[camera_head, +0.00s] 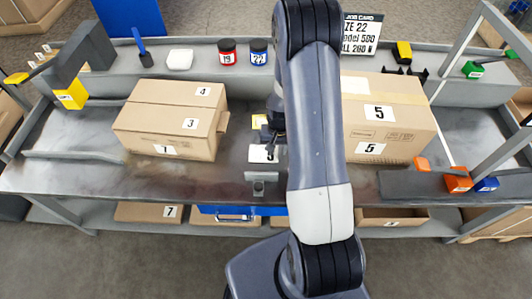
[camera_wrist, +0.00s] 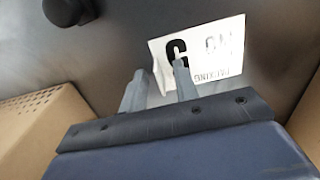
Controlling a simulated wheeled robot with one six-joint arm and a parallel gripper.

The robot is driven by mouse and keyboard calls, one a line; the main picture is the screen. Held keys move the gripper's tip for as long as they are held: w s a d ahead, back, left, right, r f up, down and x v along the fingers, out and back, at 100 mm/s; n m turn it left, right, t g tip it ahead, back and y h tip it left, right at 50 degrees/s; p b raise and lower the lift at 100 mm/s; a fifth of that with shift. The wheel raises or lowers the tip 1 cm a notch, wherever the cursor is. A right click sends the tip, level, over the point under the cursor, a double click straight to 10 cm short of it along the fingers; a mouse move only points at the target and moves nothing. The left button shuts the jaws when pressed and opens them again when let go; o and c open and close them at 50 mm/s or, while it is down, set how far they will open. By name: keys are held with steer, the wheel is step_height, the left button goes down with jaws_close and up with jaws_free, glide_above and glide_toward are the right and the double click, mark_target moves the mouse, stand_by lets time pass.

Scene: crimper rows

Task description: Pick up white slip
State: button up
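The white slip (camera_head: 258,154) lies on the grey workbench between two cardboard boxes, with part of it hidden by my gripper. In the wrist view the slip (camera_wrist: 219,56) shows a large black character and printed text, upside down. My gripper (camera_head: 268,153) points down over the slip. In the wrist view the two fingers of my gripper (camera_wrist: 159,72) are apart, with one fingertip in front of the black character and the other by the slip's left edge. No held object shows between them. I cannot tell whether the tips touch the slip.
Cardboard boxes stand left (camera_head: 160,119) and right (camera_head: 405,143) of the slip. Bare bench (camera_head: 225,177) shows at the front.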

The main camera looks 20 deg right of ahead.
jaws_close()
stand_by(0.5)
